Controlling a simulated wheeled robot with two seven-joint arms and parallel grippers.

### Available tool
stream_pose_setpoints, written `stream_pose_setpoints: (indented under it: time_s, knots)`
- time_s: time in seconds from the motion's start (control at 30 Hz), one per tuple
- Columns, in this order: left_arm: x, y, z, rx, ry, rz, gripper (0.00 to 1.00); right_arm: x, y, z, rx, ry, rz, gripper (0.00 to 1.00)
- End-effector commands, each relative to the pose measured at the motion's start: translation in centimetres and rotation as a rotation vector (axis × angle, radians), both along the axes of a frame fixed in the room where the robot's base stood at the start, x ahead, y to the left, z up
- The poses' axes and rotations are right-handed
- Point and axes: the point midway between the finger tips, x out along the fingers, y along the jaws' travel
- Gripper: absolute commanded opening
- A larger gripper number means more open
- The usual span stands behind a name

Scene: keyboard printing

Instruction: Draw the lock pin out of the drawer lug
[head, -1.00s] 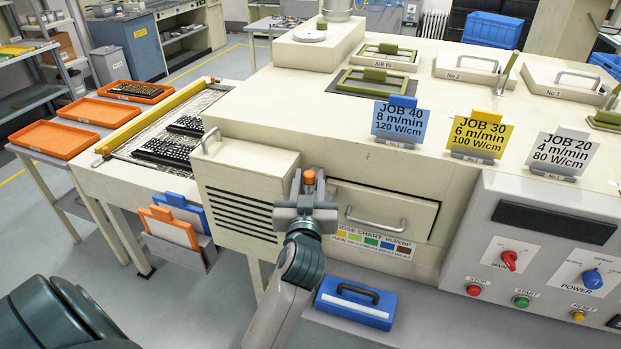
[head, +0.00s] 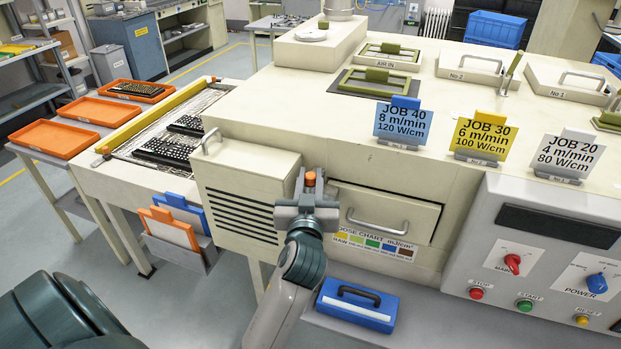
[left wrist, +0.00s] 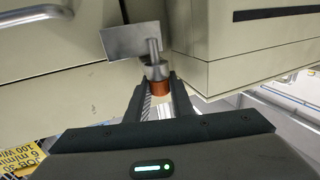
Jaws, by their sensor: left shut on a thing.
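The lock pin, with an orange head (head: 310,178), stands between the fingers of my left gripper (head: 308,190) at the left end of the drawer front. The left wrist view shows the fingers (left wrist: 161,95) shut on the pin's orange head (left wrist: 160,88), with a grey metal collar beyond it. The grey lug plate (left wrist: 132,43) is beside the collar. The drawer (head: 385,211) has a metal bar handle and sits in the cream machine. My right gripper is not in view.
A louvred cream housing (head: 240,190) is close on the left of the gripper. Job cards, including a blue one (head: 402,122), stand on the machine top. A control panel (head: 550,250) is at right. A blue case (head: 357,304) lies below the drawer.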

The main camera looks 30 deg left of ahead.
Motion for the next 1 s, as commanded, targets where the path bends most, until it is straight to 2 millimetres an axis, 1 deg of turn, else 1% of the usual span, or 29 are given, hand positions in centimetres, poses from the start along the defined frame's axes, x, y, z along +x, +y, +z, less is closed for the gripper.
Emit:
stream_pose_setpoints:
  time_s: [0.4,1.0]
  knots:
    - [0.0,0.0,1.6,0.000,-0.001,0.000,0.00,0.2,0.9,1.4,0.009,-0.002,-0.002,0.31]
    - [0.0,0.0,4.0,-0.001,-0.001,0.001,0.00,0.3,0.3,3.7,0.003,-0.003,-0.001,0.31]
